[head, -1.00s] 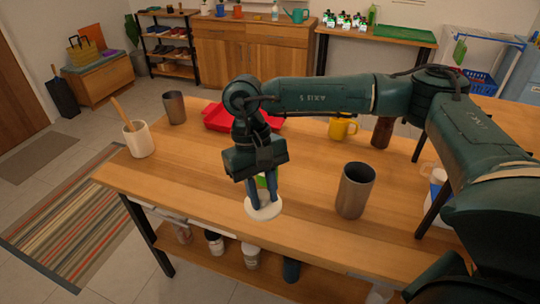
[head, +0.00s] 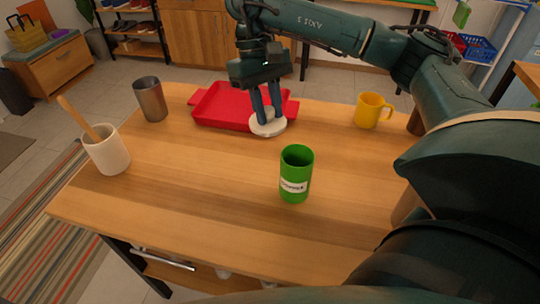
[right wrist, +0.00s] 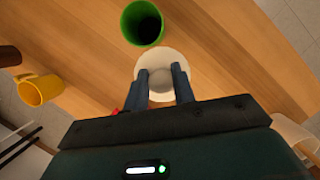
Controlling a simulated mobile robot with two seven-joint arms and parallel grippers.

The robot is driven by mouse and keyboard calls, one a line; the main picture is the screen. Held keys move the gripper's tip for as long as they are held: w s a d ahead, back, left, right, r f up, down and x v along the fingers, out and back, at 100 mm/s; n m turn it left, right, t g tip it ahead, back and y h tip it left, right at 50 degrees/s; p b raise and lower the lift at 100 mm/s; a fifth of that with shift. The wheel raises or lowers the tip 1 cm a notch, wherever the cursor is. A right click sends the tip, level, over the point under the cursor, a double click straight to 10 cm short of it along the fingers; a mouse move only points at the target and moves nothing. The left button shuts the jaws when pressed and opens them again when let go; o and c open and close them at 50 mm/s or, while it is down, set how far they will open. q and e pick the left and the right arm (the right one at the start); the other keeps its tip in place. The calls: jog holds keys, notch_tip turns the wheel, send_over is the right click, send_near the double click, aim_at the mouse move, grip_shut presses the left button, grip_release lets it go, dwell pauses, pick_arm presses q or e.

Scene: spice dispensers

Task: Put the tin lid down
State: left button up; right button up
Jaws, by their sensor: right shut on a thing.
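The tin lid (head: 268,127) is a white round disc with a knob. My right gripper (head: 267,112) is shut on the knob, fingers pointing down. The lid also shows between the fingers in the right wrist view (right wrist: 160,60). It is at or just above the wooden table, by the front right corner of the red tray; I cannot tell whether it touches the table. The open green tin (head: 297,180), with a white label, stands upright nearer the table's front, apart from the lid. Its open mouth shows in the right wrist view (right wrist: 142,23). My left gripper is not in view.
The red tray (head: 222,122) lies behind and left of the lid. A yellow mug (head: 368,112) stands right, a metal cup (head: 150,100) and a white crock (head: 107,156) with a wooden utensil left. The table (head: 205,185) is bare left of the tin.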

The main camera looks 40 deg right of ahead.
notch_tip(320, 180, down, 11)
jog(key=b, duration=0.3)
jog(key=shift+s+r, duration=0.1)
jog(key=shift+s, duration=0.05)
jog(key=shift+f, duration=0.25)
notch_tip(320, 180, down, 4)
jog(key=shift+f, duration=0.1)
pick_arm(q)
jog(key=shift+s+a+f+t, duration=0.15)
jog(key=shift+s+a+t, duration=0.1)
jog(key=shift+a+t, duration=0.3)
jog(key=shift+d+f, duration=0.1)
